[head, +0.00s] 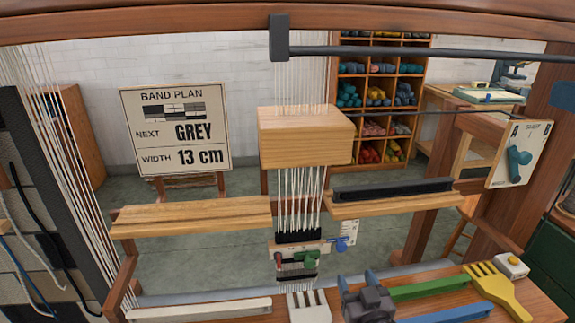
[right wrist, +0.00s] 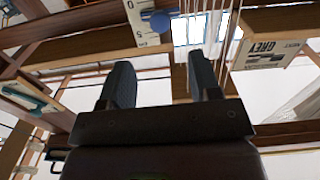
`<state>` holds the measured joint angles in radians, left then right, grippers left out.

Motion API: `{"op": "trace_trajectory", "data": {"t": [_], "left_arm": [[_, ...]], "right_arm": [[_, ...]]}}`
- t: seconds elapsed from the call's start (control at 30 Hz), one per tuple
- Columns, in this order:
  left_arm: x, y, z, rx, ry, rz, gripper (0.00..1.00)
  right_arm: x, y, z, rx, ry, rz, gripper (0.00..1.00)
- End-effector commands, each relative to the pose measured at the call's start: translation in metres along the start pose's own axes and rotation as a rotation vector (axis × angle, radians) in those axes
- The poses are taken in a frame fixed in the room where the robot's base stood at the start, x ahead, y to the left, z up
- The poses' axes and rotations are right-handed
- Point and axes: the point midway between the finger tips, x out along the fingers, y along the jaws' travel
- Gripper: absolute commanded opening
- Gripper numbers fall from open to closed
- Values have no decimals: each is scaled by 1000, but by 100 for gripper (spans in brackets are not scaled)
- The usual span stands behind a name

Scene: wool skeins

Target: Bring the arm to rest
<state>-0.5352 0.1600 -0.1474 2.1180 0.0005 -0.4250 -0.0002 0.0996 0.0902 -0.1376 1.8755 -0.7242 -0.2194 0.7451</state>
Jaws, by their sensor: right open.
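My right gripper (head: 357,281) is low in the head view, right of centre, with its two fingers pointing up and away. It is open and empty, in front of the loom's lower part. In the right wrist view the same gripper (right wrist: 160,68) shows two dark fingers set well apart with nothing between them. The loom's beams and a scale plate (right wrist: 146,20) lie beyond the fingertips. My left gripper is not in view.
A wooden block (head: 305,137) hangs on the white warp threads. A green bar (head: 430,288), a blue bar (head: 450,314) and a yellow fork (head: 495,290) lie right of the gripper. A white comb (head: 309,307) is left of it. A band plan sign (head: 175,128) stands behind.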

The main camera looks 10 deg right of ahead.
Motion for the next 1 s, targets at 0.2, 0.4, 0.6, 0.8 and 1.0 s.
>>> {"op": "trace_trajectory", "data": {"t": [0.2,0.4,0.6,0.8,1.0], "left_arm": [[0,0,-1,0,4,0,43],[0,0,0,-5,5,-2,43],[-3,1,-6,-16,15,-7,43],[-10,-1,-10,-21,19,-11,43],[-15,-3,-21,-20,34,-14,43]], "right_arm": [[0,1,0,-101,-30,4,57],[-15,4,3,-150,-86,-9,57],[-59,15,25,-165,-199,-29,57],[-125,29,53,-141,-340,-48,57],[-204,42,79,-67,-483,-38,57]]}}
